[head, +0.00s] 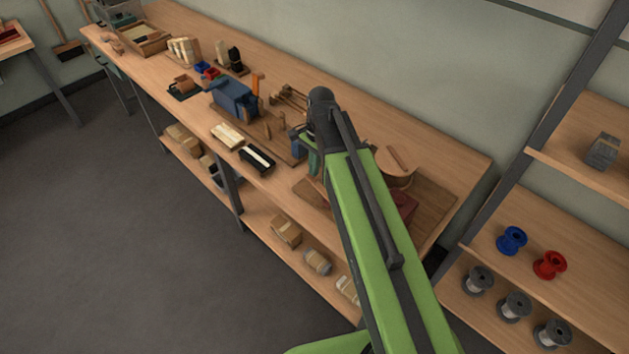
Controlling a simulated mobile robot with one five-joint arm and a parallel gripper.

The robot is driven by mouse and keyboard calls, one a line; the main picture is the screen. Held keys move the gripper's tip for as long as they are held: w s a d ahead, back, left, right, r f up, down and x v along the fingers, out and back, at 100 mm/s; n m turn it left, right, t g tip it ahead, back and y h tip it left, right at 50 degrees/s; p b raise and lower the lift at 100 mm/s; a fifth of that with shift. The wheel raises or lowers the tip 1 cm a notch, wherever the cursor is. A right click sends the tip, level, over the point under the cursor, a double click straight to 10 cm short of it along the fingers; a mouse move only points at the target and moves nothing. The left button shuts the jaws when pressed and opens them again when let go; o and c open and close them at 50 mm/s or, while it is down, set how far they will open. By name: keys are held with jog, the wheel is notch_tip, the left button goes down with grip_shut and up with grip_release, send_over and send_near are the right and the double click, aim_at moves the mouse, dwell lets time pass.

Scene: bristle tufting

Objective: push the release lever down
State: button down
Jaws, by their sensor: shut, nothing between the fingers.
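A blue machine (235,97) stands on the long wooden bench. An upright orange piece (257,84) rises at its right side; it looks like a lever, but I cannot tell for sure that it is the release lever. My gripper (299,134) is at the end of my green arm, over the bench to the right of the blue machine and apart from the orange piece. It is shut and empty. My dark wrist and arm hide part of the bench behind them, including part of a teal item (313,163) below the wrist.
Light and black brush blocks (227,136) (257,158) lie at the bench's front edge. A wooden board (432,196) with a round-topped wooden piece (396,166) is to the right of my arm. A shelf at right holds blue (511,240) and red (549,265) spools.

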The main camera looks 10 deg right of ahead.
notch_tip(320, 180, down, 4)
jog(key=b, duration=0.3)
jog(key=shift+r+b, duration=0.2)
jog(key=shift+b, duration=0.1)
jog(key=shift+r+p, duration=0.35)
jog(key=shift+w+d+r, duration=0.1)
jog(key=shift+d, duration=0.05)
jog(key=shift+w+d+r+p, duration=0.3)
jog(key=shift+w+d, duration=0.1)
jog(key=shift+d, duration=0.2)
jog(key=shift+w+d+r+p, duration=0.15)
jog(key=shift+w+d+p, duration=0.15)
jog(key=shift+d, duration=0.3)
notch_tip(320, 180, up, 17)
jog(key=d+p, duration=0.1)
jog(key=p, duration=1.6)
jog(key=shift+w+d+r, duration=0.15)
jog(key=shift+w+d, duration=0.05)
jog(key=shift+w, duration=0.25)
